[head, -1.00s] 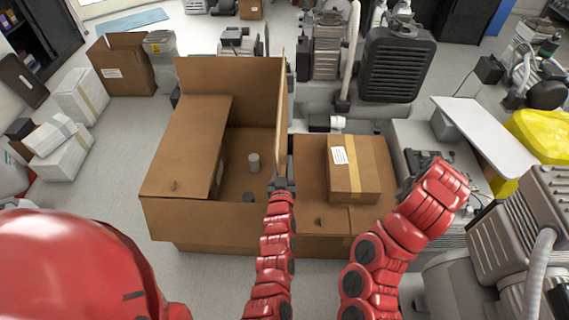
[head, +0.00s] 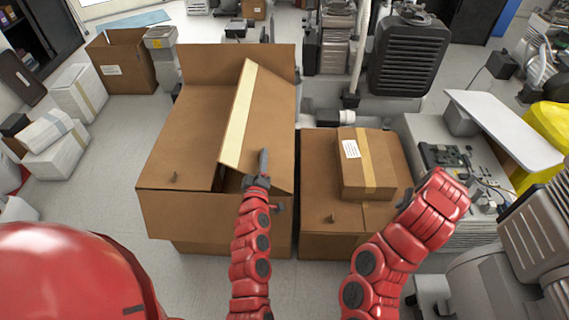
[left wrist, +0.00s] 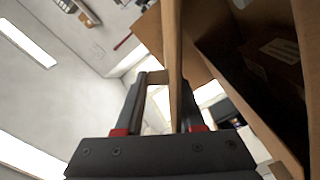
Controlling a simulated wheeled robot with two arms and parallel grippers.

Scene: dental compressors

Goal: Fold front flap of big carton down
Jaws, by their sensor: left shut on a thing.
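The big carton (head: 215,222) stands open on the floor left of centre in the head view. Its left flap (head: 185,140) lies inward over the opening. Its right flap (head: 270,125), with a pale taped edge, is tilted inward over the opening, and that edge sits above the left flap. My left gripper (head: 264,162) is shut on the right flap at its front edge; in the left wrist view a brown panel runs between the fingers (left wrist: 163,85). The back flap (head: 235,62) stands upright.
A closed carton (head: 318,225) with a smaller taped box (head: 364,165) on top stands close on the right. An open carton (head: 122,62) and white boxes (head: 60,148) stand at left. Compressors (head: 400,60) fill the back and right. Floor is free at left.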

